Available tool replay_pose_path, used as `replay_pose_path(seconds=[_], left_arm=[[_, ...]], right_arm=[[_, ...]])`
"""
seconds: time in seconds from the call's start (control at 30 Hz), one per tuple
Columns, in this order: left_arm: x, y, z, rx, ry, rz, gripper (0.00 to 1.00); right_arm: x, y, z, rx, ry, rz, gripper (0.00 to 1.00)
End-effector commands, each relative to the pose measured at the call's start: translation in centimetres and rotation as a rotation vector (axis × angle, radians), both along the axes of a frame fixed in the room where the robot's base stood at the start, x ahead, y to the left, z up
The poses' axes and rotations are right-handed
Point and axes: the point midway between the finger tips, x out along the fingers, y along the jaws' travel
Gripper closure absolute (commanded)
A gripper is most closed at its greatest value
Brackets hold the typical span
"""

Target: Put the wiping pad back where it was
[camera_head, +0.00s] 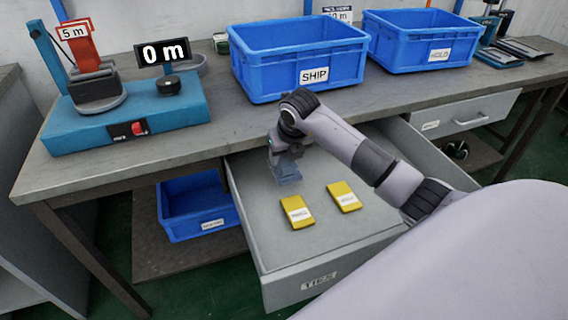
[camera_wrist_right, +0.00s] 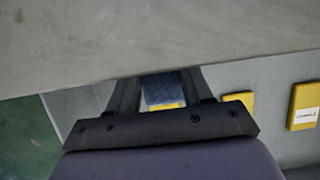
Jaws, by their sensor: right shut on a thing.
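My right gripper (camera_head: 287,176) is low over the open drawer (camera_head: 262,235), near its back, under the bench's front edge. It is shut on a small blue-grey pad with a yellow edge, which looks like the wiping pad (camera_wrist_right: 163,90), seen between the fingers in the right wrist view. In the head view the pad is mostly hidden by the gripper. I cannot tell whether it touches the drawer floor. Two yellow labelled packs, one on the left (camera_head: 297,212) and one on the right (camera_head: 344,197), lie flat in the drawer. My left gripper is not in view.
The bench top (camera_head: 225,118) overhangs the drawer's back. On it stand the blue SHIP bin (camera_head: 270,75), the blue HOLD bin (camera_head: 410,55) and a teal measuring device (camera_head: 70,130). Another blue bin (camera_head: 197,210) sits below. The drawer's front part is clear.

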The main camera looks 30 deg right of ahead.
Motion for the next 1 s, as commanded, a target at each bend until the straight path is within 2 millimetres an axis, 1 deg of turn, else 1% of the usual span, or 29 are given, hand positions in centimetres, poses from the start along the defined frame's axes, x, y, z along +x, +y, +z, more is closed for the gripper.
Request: replay_pose_path(seconds=[0.17,0.2,0.3,0.37,0.7,0.73,0.77,0.8,1.0], left_arm=[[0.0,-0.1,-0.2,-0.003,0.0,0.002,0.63],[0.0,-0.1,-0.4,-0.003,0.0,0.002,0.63],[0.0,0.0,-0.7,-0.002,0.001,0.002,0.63],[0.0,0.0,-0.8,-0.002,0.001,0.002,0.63],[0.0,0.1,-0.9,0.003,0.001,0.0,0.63],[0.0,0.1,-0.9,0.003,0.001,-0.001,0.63],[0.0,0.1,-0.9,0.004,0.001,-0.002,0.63],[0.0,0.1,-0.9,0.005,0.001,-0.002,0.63],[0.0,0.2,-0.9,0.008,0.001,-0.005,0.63]], right_arm=[[0.9,-0.1,-0.1,0.002,0.0,0.001,0.74],[0.7,0.0,-1.1,0.003,0.004,0.001,0.74],[0.7,0.0,-2.9,0.002,0.004,0.002,0.74],[0.7,-0.1,-3.4,0.002,0.001,0.002,0.74],[0.7,-0.2,-3.7,0.0,0.0,0.001,0.74],[0.7,-0.1,-3.8,-0.001,0.0,0.002,0.47],[0.7,-0.1,-3.7,-0.001,0.0,0.002,0.37],[0.7,-0.1,-3.7,-0.001,0.0,0.002,0.24],[0.7,-0.1,-3.7,0.0,0.0,0.001,0.24]])
